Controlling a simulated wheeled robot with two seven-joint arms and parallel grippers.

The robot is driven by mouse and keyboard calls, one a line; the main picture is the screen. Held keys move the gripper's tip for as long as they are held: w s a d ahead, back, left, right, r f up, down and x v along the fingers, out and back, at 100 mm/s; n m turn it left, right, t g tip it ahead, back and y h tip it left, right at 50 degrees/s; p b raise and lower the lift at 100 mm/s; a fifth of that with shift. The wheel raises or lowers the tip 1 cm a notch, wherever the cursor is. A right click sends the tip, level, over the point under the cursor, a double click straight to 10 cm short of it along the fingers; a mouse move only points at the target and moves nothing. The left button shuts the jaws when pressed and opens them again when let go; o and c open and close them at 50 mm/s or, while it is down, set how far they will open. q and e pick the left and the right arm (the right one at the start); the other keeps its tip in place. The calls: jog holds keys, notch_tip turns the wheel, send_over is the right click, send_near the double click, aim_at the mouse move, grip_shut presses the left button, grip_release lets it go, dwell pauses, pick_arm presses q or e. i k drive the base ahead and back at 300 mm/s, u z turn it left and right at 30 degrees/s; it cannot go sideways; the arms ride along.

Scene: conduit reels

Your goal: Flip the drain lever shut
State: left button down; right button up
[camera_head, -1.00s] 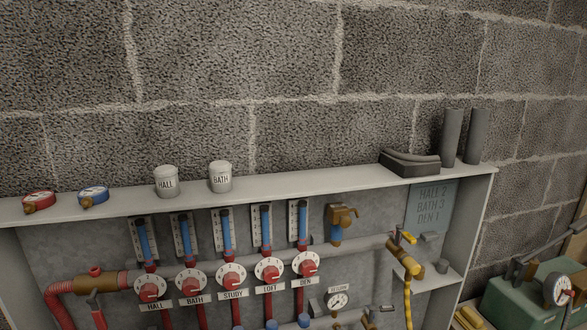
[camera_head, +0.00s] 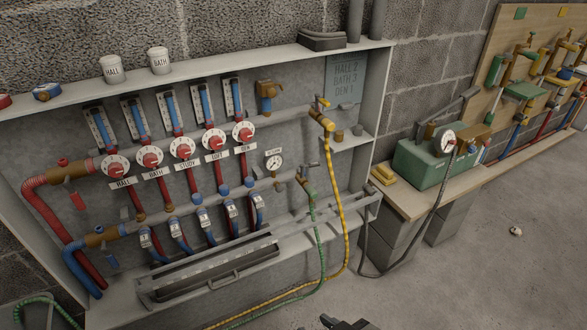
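A valve with a small yellow lever (camera_head: 322,102) sits at the right end of the upper pipe in the manifold cabinet; a yellow hose (camera_head: 345,215) hangs from it. A second brass valve (camera_head: 306,178) with a dark lever (camera_head: 312,165) sits below it, at the end of the lower pipe; a green hose (camera_head: 319,245) hangs from that one. No label that I can read tells which lever is the drain. A dark part, likely the tip of my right gripper (camera_head: 345,323), shows at the bottom edge, well away from both valves. Its opening is cut off. My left gripper is out of view.
A grey tray (camera_head: 215,275) runs along the cabinet's lower front. A green pump unit (camera_head: 440,150) with a gauge stands on a bench to the right; its dark hose (camera_head: 408,255) loops toward the cabinet. The floor (camera_head: 470,270) at lower right is mostly clear.

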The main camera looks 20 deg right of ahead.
aim_at(312, 164)
jog(key=u, duration=0.4)
jog(key=i, duration=0.65)
jog(key=z, duration=0.8)
jog(key=i, duration=0.5)
jog(key=u, duration=0.05)
